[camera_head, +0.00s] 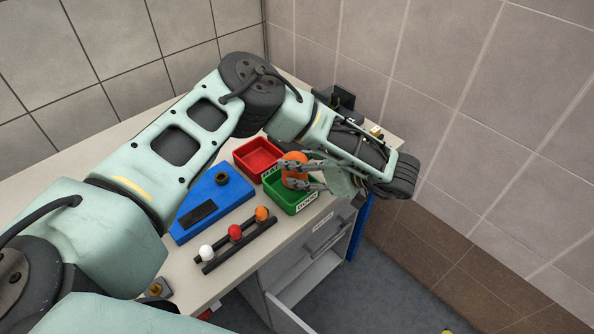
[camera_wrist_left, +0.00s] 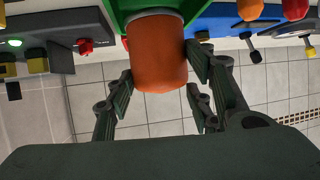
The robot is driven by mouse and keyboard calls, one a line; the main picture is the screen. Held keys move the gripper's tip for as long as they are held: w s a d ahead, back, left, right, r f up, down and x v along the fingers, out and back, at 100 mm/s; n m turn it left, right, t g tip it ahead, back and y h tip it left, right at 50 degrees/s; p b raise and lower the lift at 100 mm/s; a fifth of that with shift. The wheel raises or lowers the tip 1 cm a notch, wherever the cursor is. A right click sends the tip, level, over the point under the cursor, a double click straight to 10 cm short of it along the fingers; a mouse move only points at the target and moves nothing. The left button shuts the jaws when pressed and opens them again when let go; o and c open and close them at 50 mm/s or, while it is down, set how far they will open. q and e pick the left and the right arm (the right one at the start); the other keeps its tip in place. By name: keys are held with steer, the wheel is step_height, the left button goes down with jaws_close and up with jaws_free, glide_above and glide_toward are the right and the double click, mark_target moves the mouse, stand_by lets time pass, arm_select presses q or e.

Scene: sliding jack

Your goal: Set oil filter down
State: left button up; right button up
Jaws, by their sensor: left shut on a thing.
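The oil filter is an orange cylinder (camera_head: 294,168) held over the green bin (camera_head: 279,196) in the head view. It also shows large in the left wrist view (camera_wrist_left: 160,58), with the bin's green wall behind its far end. My left gripper (camera_head: 304,178) is shut on the oil filter, with a finger on each side of it. Whether the filter touches the bin floor cannot be told. My right gripper is not in view.
A red bin (camera_head: 255,155) stands beside the green one. A blue fixture (camera_head: 208,208) lies to the left. A black rail (camera_head: 238,244) with white, red and orange knobs is in front.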

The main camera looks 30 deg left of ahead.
mark_target(304, 178)
arm_select(q)
steer(key=shift+s+a+f, duration=0.15)
steer(key=shift+a+f, duration=0.2)
steer(key=shift+a, duration=0.15)
step_height(304, 178, down, 3)
steer(key=shift+f+p, duration=0.15)
steer(key=shift+p, duration=0.6)
steer(key=shift+f, duration=0.25)
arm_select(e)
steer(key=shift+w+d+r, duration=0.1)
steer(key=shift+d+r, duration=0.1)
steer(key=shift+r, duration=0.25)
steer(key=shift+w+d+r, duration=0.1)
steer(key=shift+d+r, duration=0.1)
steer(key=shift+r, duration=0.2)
arm_select(q)
steer(key=shift+f, duration=0.1)
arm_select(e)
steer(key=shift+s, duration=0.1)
arm_select(q)
steer(key=shift+f, duration=0.15)
steer(key=o, duration=1.1)
steer(key=shift+c, duration=0.2)
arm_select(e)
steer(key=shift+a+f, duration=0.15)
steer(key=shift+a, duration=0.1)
